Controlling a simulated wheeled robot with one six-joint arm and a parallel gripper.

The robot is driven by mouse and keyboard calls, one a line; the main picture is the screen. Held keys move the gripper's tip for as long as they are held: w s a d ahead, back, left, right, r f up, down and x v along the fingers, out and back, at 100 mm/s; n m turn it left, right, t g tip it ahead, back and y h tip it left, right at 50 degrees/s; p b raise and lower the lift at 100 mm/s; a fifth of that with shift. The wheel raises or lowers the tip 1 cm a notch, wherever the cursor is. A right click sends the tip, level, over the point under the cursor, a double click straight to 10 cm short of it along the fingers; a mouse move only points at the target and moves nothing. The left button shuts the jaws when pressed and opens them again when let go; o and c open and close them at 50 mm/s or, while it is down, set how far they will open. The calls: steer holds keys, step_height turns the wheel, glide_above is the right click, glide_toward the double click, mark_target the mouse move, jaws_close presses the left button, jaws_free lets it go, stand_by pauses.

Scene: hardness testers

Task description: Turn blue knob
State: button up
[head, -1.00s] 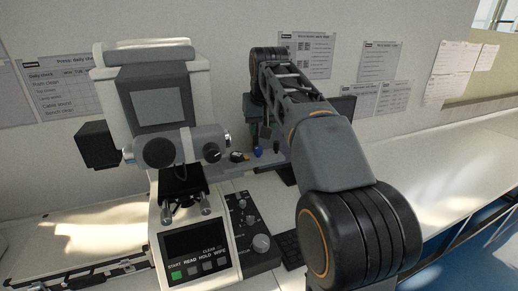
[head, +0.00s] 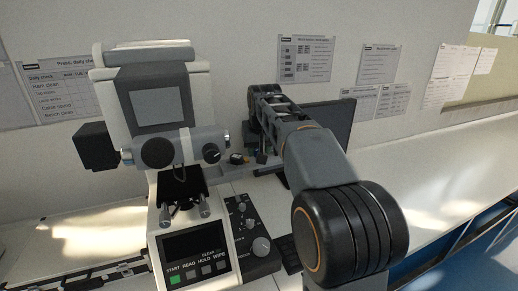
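The hardness tester (head: 155,95) stands on the bench at the left, with a grey screen, a dark turret area and a front button panel. In the earlier frame a small blue knob shows low at its right, beside a dark knob with a yellow mark (head: 237,158). Now the blue knob is almost wholly hidden at my gripper (head: 259,158), which is low beside that dark knob. The fingers are small, dark and partly behind my arm. I cannot tell whether they are open or shut, or whether they touch the blue knob.
A control box (head: 247,225) with several grey knobs stands right of the front panel. A dark monitor (head: 330,120) stands behind my arm. A dark keyboard (head: 288,252) lies partly hidden by my arm. The bench (head: 440,165) at the right is clear.

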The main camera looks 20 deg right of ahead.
steer(key=c, duration=0.6)
steer(key=shift+r+m, duration=0.1)
steer(key=shift+m, duration=0.3)
steer(key=m+h+p, duration=0.2)
steer(key=m, duration=0.2)
steer(key=shift+a+g, duration=0.1)
steer(key=shift+g, duration=0.2)
steer(key=m+p, duration=0.1)
steer(key=m, duration=0.1)
steer(key=m+g+h+p, duration=0.1)
steer(key=m, duration=0.2)
steer(key=shift+w+g, duration=0.1)
steer(key=shift+g, duration=0.2)
steer(key=m+g+p, duration=0.1)
steer(key=m, duration=0.2)
steer(key=m+g+h+p, duration=0.1)
steer(key=m+p, duration=0.1)
steer(key=m, duration=0.1)
steer(key=shift+w+m, duration=0.1)
steer(key=shift+m, duration=0.3)
steer(key=m+g+p, duration=0.1)
steer(key=m, duration=0.2)
steer(key=m+g+y+p, duration=0.1)
steer(key=m+p, duration=0.1)
steer(key=m, duration=0.1)
steer(key=shift+g+p, duration=0.3)
steer(key=shift+m, duration=0.3)
